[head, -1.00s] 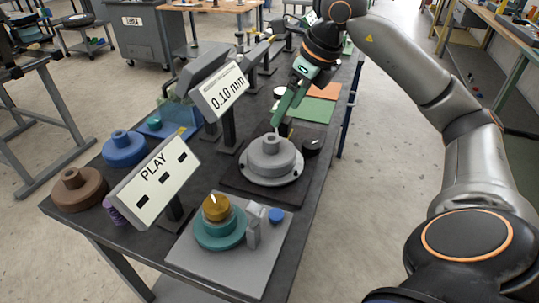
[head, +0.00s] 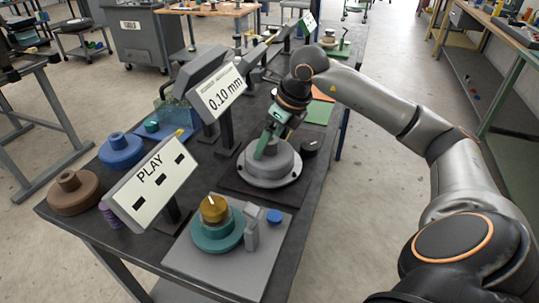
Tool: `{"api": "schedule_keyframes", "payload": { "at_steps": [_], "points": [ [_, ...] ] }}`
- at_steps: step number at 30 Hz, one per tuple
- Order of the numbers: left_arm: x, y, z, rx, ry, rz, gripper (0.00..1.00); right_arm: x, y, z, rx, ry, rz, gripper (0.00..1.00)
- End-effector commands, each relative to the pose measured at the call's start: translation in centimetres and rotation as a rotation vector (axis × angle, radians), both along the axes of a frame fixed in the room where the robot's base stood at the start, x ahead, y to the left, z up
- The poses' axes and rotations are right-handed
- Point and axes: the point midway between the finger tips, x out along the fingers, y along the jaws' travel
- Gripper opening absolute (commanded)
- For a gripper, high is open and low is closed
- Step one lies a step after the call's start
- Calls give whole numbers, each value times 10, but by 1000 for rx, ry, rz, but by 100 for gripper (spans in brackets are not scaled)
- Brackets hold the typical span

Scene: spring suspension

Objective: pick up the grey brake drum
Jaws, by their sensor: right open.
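The grey brake drum (head: 268,172) sits on a dark square base on the bench, in the middle of the head view. It is a stepped round piece with a wide lower flange and a narrower raised hub. My right gripper (head: 264,146) is open, its green fingers pointing down at the drum's hub from the far side. The fingers cover part of the hub; I cannot tell whether they touch it. My left gripper is not in view.
A "PLAY" panel (head: 150,180) and a "0.10 mm" display (head: 221,95) stand left of the drum. A blue drum (head: 121,152) and a brown drum (head: 73,192) lie farther left. A grey plate (head: 190,262) with a teal and gold knob is in front. A small black knob (head: 310,148) is close on the right.

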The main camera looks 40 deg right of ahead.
Motion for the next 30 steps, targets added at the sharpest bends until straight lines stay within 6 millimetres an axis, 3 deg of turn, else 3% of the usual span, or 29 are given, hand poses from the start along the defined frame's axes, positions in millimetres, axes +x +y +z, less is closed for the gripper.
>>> {"api": "schedule_keyframes", "payload": {
  "at_steps": [2, 5, 25, 30],
  "points": [
    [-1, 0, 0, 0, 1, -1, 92, 0, 0, 0, 0, 0, 0, 87],
    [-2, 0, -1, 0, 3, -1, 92, 0, 0, 0, 0, 0, 0, 77],
    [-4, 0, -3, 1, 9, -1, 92, 0, 0, 1, 0, -1, 0, 1],
    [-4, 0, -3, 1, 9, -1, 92, 0, 0, 1, -1, -1, 0, 0]
  ]
}}
